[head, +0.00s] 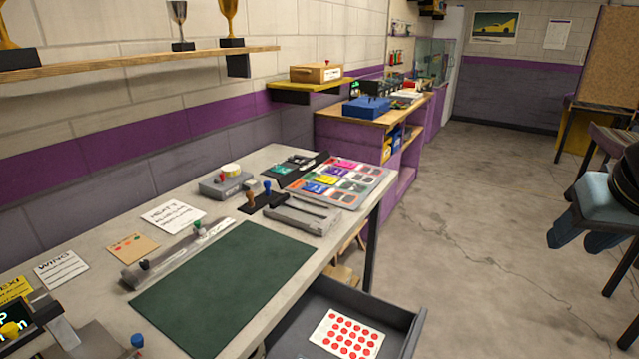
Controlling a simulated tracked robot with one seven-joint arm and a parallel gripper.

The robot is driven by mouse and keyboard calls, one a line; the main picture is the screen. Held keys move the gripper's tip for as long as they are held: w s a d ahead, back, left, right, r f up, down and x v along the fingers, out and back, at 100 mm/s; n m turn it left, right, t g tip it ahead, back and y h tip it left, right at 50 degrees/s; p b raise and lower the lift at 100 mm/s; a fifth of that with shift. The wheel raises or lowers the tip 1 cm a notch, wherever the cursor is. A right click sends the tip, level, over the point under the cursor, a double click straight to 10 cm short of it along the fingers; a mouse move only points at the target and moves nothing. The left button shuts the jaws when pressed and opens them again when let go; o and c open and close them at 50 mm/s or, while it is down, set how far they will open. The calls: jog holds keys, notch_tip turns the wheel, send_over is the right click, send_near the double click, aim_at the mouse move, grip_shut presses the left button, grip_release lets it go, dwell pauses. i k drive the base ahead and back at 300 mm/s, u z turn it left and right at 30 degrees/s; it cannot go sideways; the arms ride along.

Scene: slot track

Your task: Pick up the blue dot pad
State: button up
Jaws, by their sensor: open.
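I see no pad with blue dots. A white sheet with rows of red dots (347,335) lies flat in the open grey drawer (292,326) at the bottom of the head view. The drawer sticks out below the table's front edge. My gripper is not in view.
The grey table (285,153) holds a dark green mat (228,285), a slotted track (175,255), a tray of coloured packs (340,183), and paper cards. A blue box (366,107) stands on the purple cabinet.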

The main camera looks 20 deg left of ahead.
aim_at(266, 185)
jog(key=z, duration=1.25)
jog(key=i, duration=1.95)
jog(key=u, duration=2.85)
jog(key=i, duration=0.25)
jog(key=u, duration=0.4)
